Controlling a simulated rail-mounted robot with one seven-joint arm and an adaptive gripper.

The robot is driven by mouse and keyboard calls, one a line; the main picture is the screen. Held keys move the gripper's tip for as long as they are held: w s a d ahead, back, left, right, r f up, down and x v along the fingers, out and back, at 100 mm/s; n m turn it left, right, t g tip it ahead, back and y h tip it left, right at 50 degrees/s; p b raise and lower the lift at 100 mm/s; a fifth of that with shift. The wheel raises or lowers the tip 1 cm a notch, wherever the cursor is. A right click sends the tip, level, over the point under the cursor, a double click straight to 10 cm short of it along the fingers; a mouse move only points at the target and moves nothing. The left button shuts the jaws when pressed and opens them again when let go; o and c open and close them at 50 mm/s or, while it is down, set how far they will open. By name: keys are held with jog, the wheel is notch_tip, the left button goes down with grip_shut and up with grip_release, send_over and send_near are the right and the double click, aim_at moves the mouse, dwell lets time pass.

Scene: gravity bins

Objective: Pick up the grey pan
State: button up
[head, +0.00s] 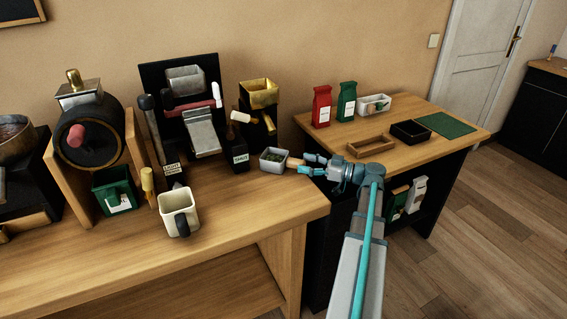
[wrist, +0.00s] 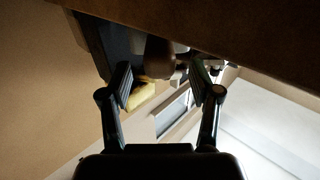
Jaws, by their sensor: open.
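The grey pan (head: 268,167) is a small square pan with dark green contents. It sits at the right end of the near wooden counter, with its wooden handle pointing right toward my gripper (head: 305,164). My gripper is open, with its fingers level and pointing left at the handle. In the wrist view, a round brown end, seemingly the handle (wrist: 158,58), shows near the gap between the fingertips (wrist: 167,82). I cannot tell whether the fingers touch it.
Left of the pan stand a "SNUS" stand (head: 240,160) and a brass hopper (head: 258,95). A white mug (head: 179,210) is on the counter's front. On the right table are red (head: 322,107) and green (head: 346,102) bags, a wooden tray (head: 371,150) and a black tray (head: 410,137).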

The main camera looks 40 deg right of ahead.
aim_at(286, 159)
jog(key=x, duration=0.4)
jog(key=shift+w+a+p, duration=0.15)
jog(key=shift+w+p, duration=0.05)
jog(key=shift+p, duration=0.1)
grip_shut()
